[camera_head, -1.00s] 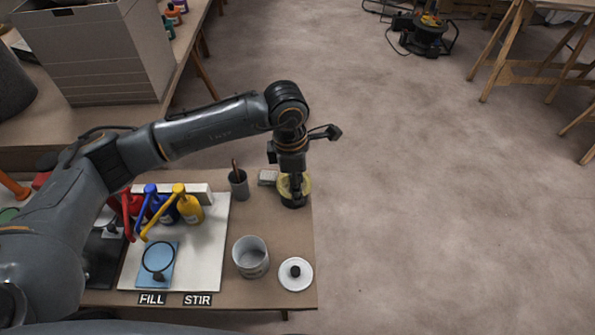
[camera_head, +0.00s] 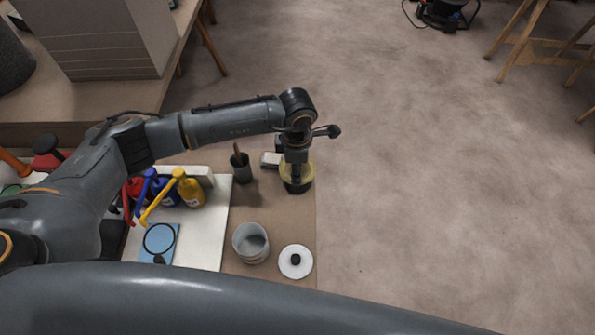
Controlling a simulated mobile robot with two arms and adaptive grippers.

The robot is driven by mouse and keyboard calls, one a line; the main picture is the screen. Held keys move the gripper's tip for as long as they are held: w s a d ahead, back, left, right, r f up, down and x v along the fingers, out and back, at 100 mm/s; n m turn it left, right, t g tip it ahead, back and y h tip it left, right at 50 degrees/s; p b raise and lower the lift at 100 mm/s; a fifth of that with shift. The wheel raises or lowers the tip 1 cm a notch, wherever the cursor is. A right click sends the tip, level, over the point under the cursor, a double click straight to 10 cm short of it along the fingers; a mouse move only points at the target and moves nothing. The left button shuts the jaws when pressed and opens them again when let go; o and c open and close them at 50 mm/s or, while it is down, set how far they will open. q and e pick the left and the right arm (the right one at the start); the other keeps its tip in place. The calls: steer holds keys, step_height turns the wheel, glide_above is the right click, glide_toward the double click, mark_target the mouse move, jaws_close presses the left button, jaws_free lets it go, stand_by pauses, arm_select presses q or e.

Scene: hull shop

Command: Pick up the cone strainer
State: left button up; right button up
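The cone strainer (camera_head: 311,171) appears to be the pale yellow, round-rimmed thing at the back right corner of the bench, in or on a dark base (camera_head: 297,188). My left arm reaches in from the left. My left gripper (camera_head: 297,166) points down over the strainer and hides much of it. The fingers are too small and dark to show whether they are open or shut, or whether they touch it. My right gripper is out of the picture.
A dark cup with a stick (camera_head: 241,170) and a small pale block (camera_head: 270,159) stand left of the strainer. A grey can (camera_head: 250,246) and a white lid with a black knob (camera_head: 304,272) are nearer. Pump bottles (camera_head: 192,193) stand on a white board (camera_head: 210,236).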

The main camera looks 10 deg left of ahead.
mark_target(309, 169)
arm_select(q)
step_height(309, 169, down, 4)
steer(key=shift+s+r+p, duration=0.1)
steer(key=shift+r+p, duration=0.05)
steer(key=shift+p, duration=0.15)
steer(key=shift+f, duration=0.2)
steer(key=shift+c, duration=0.7)
jaws_close()
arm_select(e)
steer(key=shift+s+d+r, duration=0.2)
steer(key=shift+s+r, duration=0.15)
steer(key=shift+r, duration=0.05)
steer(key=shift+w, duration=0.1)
